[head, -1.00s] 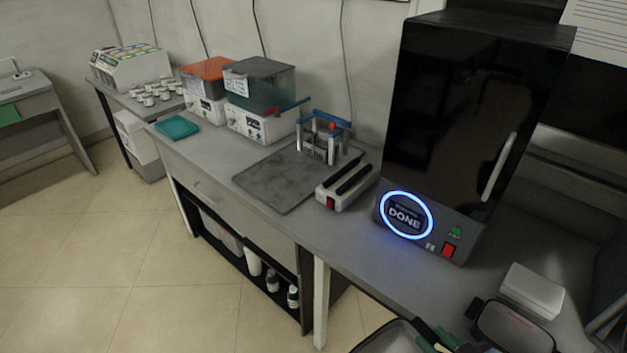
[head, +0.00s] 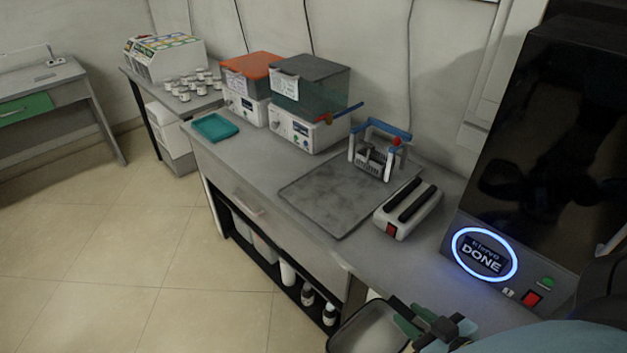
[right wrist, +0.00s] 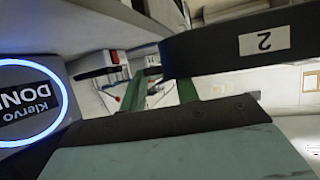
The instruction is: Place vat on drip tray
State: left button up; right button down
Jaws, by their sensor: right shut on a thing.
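A vat (head: 366,331), a shallow grey pan with a dark rim, is at the bottom edge of the head view, partly cut off. My right gripper (head: 432,326), with green fingers, is shut on its right side. In the right wrist view, the vat's dark wall (right wrist: 215,45) bears a label "2", and the green fingers (right wrist: 165,92) reach towards it. A flat grey tray (head: 325,200) with a low rim lies on the bench, apart from the vat; it looks like the drip tray. My left gripper is not in view.
A blue-topped rack (head: 378,150) stands at the tray's back right. A white device with black bars (head: 408,212) is right of the tray. A black machine (head: 560,130) reading "DONE" stands further right. Two lidded boxes (head: 300,95) and a teal tray (head: 215,127) are left.

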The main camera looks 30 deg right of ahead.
aim_at(330, 197)
jog(key=i, duration=1.65)
jog(key=z, duration=2.05)
